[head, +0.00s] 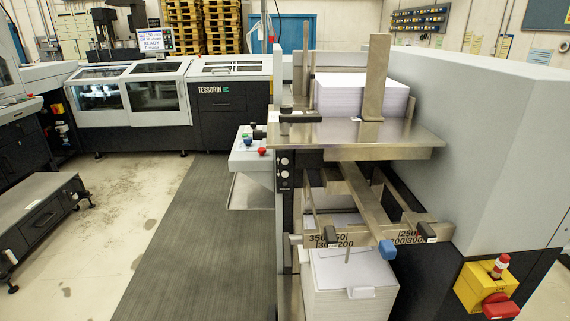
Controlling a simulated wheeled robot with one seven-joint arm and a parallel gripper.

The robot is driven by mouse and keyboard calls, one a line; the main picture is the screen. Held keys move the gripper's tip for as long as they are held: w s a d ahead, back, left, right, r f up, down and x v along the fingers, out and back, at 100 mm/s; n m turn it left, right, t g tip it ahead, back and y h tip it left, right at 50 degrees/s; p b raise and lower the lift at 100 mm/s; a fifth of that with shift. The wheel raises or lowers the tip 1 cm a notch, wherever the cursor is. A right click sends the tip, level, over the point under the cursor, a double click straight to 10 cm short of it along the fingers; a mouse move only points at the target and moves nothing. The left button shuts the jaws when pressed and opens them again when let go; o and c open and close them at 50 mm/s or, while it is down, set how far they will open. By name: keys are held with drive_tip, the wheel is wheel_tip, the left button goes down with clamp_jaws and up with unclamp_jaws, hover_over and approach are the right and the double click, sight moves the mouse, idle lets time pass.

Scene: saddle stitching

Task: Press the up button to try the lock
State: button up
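A narrow black button panel (284,172) is on the upright at the left front of the paper feeder. It carries a few small round pale buttons in a column. Their markings are too small to read, so I cannot tell which is the up button. A black handle or clamp (300,118) sits on the steel plate just above; I cannot tell whether it is the lock. A small grey control box (247,158) beside the panel has black, blue and red knobs. My gripper is not in view.
A steel feeder table (425,141) holds a paper stack (345,95). Steel rails with a blue knob (387,249) jut out below, above another paper stack (340,305). A yellow switch box (470,290) is at lower right. A dark mat (200,260) leaves free floor on the left.

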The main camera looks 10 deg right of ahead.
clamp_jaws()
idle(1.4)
